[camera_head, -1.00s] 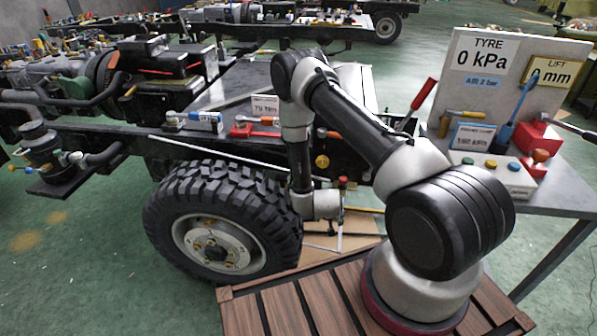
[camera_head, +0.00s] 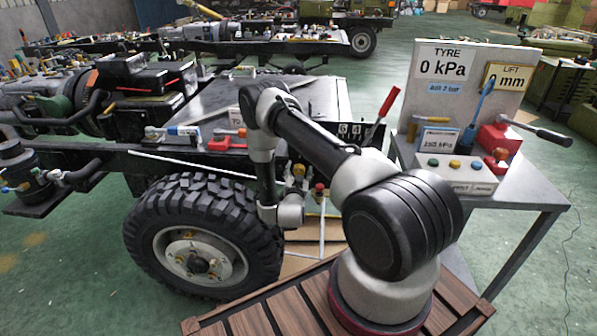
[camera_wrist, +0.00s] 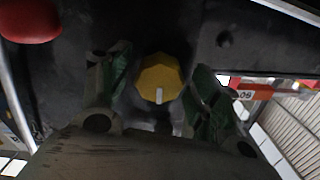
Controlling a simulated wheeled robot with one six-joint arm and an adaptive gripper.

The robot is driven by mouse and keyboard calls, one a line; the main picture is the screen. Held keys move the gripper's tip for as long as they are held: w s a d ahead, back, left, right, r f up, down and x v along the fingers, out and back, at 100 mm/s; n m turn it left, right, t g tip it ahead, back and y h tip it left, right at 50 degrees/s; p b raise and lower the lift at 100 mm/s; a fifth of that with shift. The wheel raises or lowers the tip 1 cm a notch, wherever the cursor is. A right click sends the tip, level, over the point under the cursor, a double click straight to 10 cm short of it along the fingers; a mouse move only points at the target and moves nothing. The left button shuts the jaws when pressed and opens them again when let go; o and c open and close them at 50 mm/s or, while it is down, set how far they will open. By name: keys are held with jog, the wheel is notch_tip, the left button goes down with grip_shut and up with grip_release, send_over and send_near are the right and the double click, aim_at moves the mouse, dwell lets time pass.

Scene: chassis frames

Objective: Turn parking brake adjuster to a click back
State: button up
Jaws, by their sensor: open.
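In the wrist view, a faceted yellow knob (camera_wrist: 160,78), likely the parking brake adjuster, has a white mark pointing toward the bottom of the picture. My gripper (camera_wrist: 161,64) is open, one green-padded finger on each side of the knob. Gaps show between the knob and both fingers. In the head view, the wrist end of my arm is low beside the chassis rail, right of the big tyre (camera_head: 203,236). A small yellow knob (camera_head: 298,170) shows on the rail just above it. My fingers are not clear in that view.
A red rounded part (camera_wrist: 30,18) is at the wrist view's upper left. A red-topped fitting (camera_head: 319,187) stands close beside my wrist in the head view. A bench (camera_head: 545,190) with a tyre panel (camera_head: 455,60), buttons and tools stands at the right.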

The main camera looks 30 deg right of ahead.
jog(key=shift+w+d, duration=0.25)
jog(key=shift+w, duration=0.15)
jog(key=c, duration=1)
jog(key=shift+c, duration=0.2)
jog(key=shift+n, duration=0.3)
jog(key=n, duration=1.1)
jog(key=shift+f, duration=0.1)
